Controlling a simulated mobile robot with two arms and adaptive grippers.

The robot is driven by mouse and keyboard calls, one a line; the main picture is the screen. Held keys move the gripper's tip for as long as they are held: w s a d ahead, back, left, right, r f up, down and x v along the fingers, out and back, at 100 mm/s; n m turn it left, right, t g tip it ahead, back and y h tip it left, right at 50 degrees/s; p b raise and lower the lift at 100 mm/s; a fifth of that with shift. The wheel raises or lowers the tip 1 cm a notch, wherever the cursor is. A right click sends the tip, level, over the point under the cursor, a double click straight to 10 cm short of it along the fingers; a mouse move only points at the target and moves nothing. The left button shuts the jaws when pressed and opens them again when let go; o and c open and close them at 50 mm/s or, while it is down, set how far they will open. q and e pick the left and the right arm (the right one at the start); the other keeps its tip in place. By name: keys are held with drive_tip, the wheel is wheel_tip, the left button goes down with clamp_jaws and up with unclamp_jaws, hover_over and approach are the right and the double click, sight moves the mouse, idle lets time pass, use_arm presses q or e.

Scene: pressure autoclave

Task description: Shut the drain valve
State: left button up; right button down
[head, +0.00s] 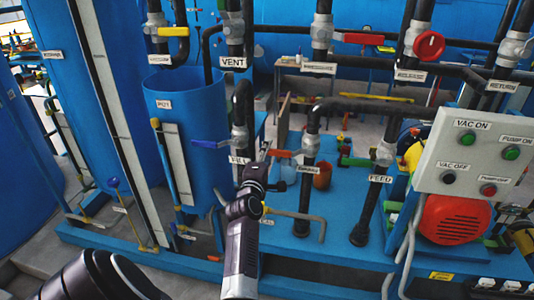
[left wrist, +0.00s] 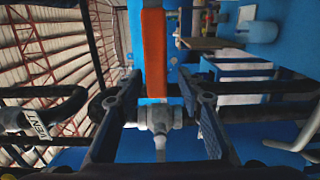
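The drain valve (head: 309,146) sits on a black vertical pipe above a small white label that looks like DRAIN. Its orange-red lever (head: 282,153) points left, roughly crosswise to the pipe. My left gripper (head: 257,172) is just left of the lever's free end in the head view. In the left wrist view, the lever (left wrist: 154,50) runs down the middle to the grey valve body (left wrist: 158,117). The two fingers of the left gripper (left wrist: 157,92) are spread on either side of it, with gaps showing. My right gripper is not in view.
A valve with a blue lever (head: 210,144) is close by on the left, beside the blue pot (head: 188,110). The feed pipe (head: 370,205) and a grey control box (head: 478,150) stand to the right. Pipes crowd the space around the gripper.

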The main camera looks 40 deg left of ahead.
use_arm(q)
wheel_tip(320, 180, up, 9)
drive_tip(key=shift+w, duration=0.1)
drive_tip(key=shift+r, duration=0.6)
drive_tip(key=shift+s, duration=0.2)
